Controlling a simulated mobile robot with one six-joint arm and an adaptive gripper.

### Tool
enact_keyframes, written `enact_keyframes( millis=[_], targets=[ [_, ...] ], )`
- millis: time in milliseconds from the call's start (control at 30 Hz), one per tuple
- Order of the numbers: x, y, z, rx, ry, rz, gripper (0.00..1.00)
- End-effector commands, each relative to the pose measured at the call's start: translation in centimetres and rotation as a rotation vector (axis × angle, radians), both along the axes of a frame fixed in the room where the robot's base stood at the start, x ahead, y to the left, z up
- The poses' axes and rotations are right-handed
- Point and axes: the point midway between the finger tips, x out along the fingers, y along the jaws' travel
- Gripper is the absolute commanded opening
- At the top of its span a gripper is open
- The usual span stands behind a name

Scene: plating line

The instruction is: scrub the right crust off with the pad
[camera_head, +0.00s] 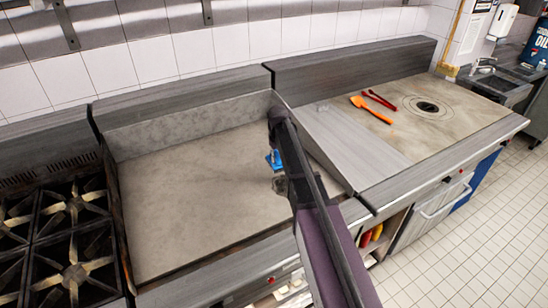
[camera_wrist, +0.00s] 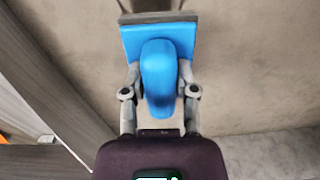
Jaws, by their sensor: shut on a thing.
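My gripper (camera_head: 279,178) is shut on a blue scrub pad (camera_head: 273,160), over the right part of the flat griddle plate (camera_head: 190,200). In the wrist view my gripper (camera_wrist: 158,80) has a finger on each side of the pad's rounded blue handle (camera_wrist: 158,75). The pad's grey-brown scrubbing edge (camera_wrist: 158,17) faces the top of that picture. I cannot tell whether it touches the plate. No crust can be made out clearly in either view; my arm covers part of the plate's right side.
A gas burner range (camera_head: 70,240) stands left of the griddle. To the right, a counter holds an orange spatula (camera_head: 370,108), red tongs (camera_head: 380,99) and a round inset (camera_head: 430,107). Raised steel walls (camera_head: 190,105) edge the griddle. The plate's left and middle are clear.

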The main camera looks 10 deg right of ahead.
Motion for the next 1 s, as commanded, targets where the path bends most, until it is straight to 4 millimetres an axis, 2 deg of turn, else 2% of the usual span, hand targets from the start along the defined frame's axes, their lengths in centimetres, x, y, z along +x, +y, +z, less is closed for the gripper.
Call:
enact_keyframes(
  millis=[200,667,1000],
  targets=[
    [0.5,1.0,0.0,0.0,-0.001,-0.004,0.0],
    [0.5,1.1,-0.1,0.0,-0.001,-0.004,0.0],
    [0.5,1.2,-1.8,0.0,-0.001,-0.003,0.0]
  ],
)
